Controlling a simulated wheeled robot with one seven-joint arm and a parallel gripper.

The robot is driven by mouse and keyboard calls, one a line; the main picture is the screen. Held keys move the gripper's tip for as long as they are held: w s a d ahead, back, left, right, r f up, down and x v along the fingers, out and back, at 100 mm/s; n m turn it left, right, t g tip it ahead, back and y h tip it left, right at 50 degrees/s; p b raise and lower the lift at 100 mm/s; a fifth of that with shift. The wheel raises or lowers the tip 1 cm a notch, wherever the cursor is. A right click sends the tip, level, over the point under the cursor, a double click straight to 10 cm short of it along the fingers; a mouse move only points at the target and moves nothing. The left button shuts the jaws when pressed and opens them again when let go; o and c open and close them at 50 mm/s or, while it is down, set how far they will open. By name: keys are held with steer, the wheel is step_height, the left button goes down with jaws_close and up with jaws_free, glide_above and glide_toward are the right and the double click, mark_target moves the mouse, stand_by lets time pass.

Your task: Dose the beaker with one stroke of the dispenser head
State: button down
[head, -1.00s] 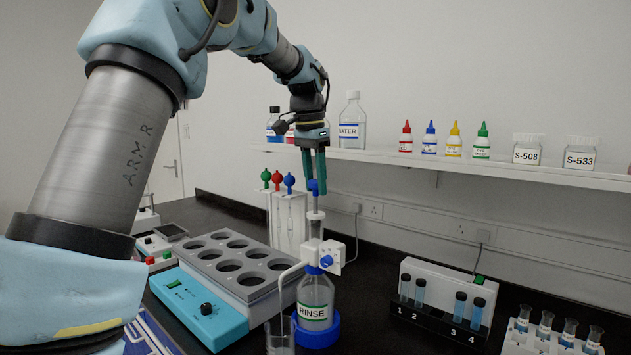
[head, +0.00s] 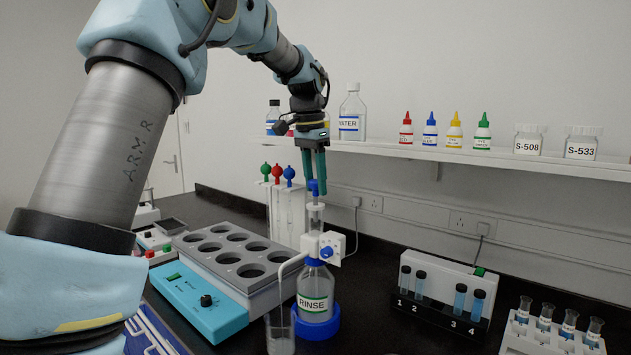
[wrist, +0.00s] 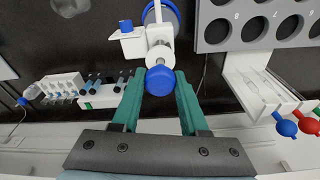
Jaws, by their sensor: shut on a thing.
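The rinse bottle (head: 315,283), labelled RINSE, stands upright in a blue ring base (head: 318,326). Its white dispenser body (head: 322,246) carries a blue side knob and a clear barrel. The blue dispenser head (head: 314,188) tops the barrel; in the wrist view the head (wrist: 160,80) sits between the two green fingertips. My gripper (head: 314,178), pointing down, is shut on the head; its fingers also show in the wrist view (wrist: 160,88). The clear beaker (head: 280,332) stands at the bottle's left under the curved spout tube. Its contents are hard to see.
A grey block with round holes (head: 232,252) on a blue unit lies left of the bottle. A pipette stand (head: 284,210) is behind it. A vial rack (head: 440,297) and a tube rack (head: 550,330) stand right. A bottle shelf (head: 480,158) runs along the wall.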

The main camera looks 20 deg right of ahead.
steer(key=shift+f+b, duration=0.55)
steer(key=shift+f, duration=0.5)
steer(key=shift+c, duration=1.8)
jaws_free()
